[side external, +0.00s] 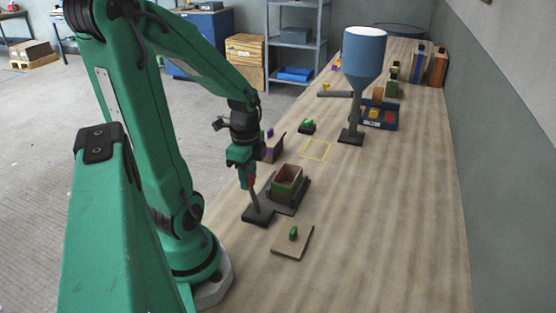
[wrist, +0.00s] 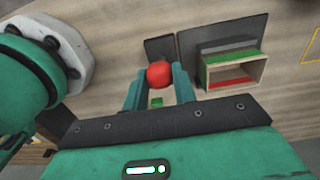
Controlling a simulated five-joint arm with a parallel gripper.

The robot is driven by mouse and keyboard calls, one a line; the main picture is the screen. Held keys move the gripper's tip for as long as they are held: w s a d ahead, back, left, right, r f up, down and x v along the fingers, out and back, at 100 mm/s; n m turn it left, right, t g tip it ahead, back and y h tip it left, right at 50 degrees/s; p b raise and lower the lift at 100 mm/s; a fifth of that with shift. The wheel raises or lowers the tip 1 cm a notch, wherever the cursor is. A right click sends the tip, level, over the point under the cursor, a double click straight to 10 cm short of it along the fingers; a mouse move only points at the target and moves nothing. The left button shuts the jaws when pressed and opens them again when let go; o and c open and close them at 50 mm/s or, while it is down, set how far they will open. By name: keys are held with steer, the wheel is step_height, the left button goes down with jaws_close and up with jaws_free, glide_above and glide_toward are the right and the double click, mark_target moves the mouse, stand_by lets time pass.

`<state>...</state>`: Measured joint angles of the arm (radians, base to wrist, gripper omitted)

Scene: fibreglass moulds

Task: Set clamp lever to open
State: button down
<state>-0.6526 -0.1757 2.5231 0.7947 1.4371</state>
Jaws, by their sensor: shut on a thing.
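The clamp lever is a grey stem (side external: 254,201) with a red ball knob (wrist: 159,74), rising from a dark square base (side external: 258,216) near the table's left edge. In the side view the stem leans slightly. My gripper (wrist: 158,79) has its two green fingers on either side of the knob and is shut on it. In the side view my gripper (side external: 249,178) comes down from above and covers most of the knob. An open box mould (side external: 287,183), green and red inside, sits on a dark plate right beside the lever; it also shows in the wrist view (wrist: 235,68).
A wooden board with a green block (side external: 293,233) lies in front of the lever. Behind stand a brown bin (side external: 270,147), a small green-topped block (side external: 307,126), a blue funnel on a stand (side external: 363,60) and a blue tray (side external: 380,122). The table's right side is clear.

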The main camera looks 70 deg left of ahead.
steer(key=w+d+f, duration=0.1)
steer(key=w+d, duration=0.5)
steer(key=shift+d+f, duration=0.15)
steer(key=shift+f, duration=0.1)
stand_by(0.4)
steer(key=shift+w, duration=0.15)
steer(key=c, duration=1.1)
jaws_free()
steer(key=shift+r, duration=3.9)
